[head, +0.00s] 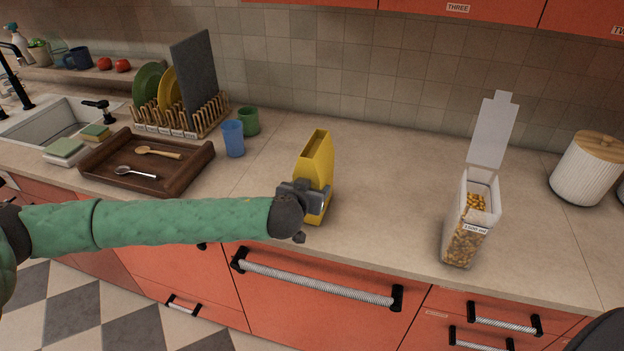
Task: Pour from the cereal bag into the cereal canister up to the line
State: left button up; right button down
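The cereal bag (318,158) is a yellow, box-shaped pack, upright with its top open, near the counter's front edge. Its base looks to be on or just above the counter. My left gripper (308,190) is at its lower part with the fingers around it, and looks shut on it; the gripper hides some of the bag. The cereal canister (464,246) is tall and clear, standing to the right with its white lid (493,132) flipped up. Golden cereal fills much of it, reaching around and above the "1500 ml" label (475,229). My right gripper is out of view.
A white ribbed jar (588,172) with a wooden lid stands right of the canister. Blue (232,138) and green (249,121) cups, a dish rack (184,126) and a brown tray (196,163) stand left. The counter between bag and canister is clear.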

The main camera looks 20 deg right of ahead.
pick_arm(q)
jog(key=shift+r+p, duration=0.75)
jog(key=shift+r, duration=1)
jog(key=shift+m+g, duration=0.3)
